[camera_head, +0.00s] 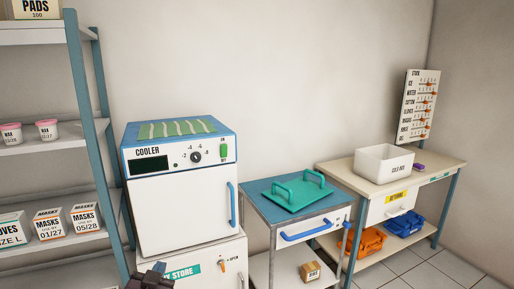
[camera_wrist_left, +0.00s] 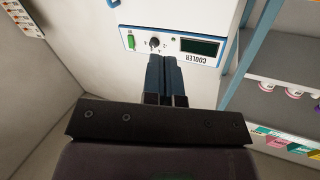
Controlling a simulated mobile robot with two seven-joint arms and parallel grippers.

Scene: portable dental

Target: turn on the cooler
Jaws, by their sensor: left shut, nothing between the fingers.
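The cooler (camera_head: 182,205) is a white box with a blue top, standing on a white cabinet. Its front panel has a dark display (camera_head: 150,165), a black dial (camera_head: 195,156) among number marks and a green switch (camera_head: 224,151) at the right. The left wrist view shows the panel upside down, with the display (camera_wrist_left: 199,47), dial (camera_wrist_left: 154,42) and green switch (camera_wrist_left: 131,41). My left gripper (camera_head: 150,279) is low in the head view, in front of the cabinet. Its fingers (camera_wrist_left: 166,60) are shut and empty, apart from the panel as far as I can tell. My right gripper is out of view.
A blue door handle (camera_head: 232,204) is on the cooler's right side. A striped green cloth (camera_head: 176,128) lies on top. A shelf rack (camera_head: 90,130) with boxes stands close on the left. A trolley (camera_head: 262,187) with a green tray stands right, then a table (camera_head: 340,168).

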